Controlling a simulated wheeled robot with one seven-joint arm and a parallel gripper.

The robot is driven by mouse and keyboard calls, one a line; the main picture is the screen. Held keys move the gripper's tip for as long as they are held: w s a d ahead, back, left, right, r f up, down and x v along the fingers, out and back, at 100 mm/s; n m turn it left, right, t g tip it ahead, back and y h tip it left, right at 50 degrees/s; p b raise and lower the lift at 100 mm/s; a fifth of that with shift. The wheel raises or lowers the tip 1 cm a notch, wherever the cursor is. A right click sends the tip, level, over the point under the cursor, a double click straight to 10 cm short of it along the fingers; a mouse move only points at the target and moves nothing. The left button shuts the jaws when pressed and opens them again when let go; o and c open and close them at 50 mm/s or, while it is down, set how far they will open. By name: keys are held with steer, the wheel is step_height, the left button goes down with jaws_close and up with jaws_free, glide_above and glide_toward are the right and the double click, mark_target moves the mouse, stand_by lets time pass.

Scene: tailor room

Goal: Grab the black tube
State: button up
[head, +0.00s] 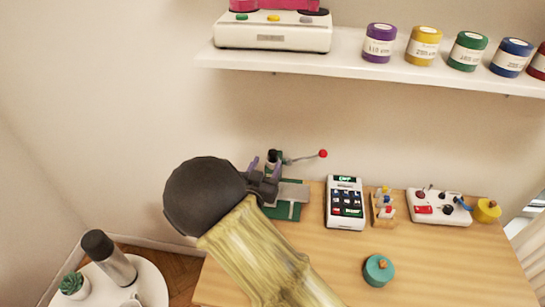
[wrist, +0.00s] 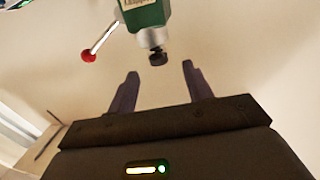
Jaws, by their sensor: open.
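A small black cylindrical piece (head: 271,155), which looks like the black tube, stands on top of the green hand press (head: 285,210) at the back left of the wooden table. In the wrist view the black tube (wrist: 158,58) sticks out from a silver collar on the green press body (wrist: 147,14). My gripper (head: 263,163) is at the press, its fingers on either side of the tube as seen from the head. In the wrist view my gripper (wrist: 160,70) is open and empty, with the tube centred just beyond its fingertips, apparently untouched. My wrist hides part of the press.
The press lever with a red ball (head: 322,154) sticks out to the right; its ball (wrist: 88,56) shows left in the wrist view. A card terminal (head: 345,203), small spool rack (head: 383,208) and control box (head: 438,207) stand right. A shelf (head: 375,68) hangs above.

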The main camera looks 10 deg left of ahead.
mark_target(272, 156)
steer(key=w, duration=0.2)
steer(key=w+p, duration=0.1)
steer(key=w, duration=0.1)
steer(key=shift+d, duration=0.3)
steer(key=shift+c, duration=0.2)
steer(key=c, duration=1)
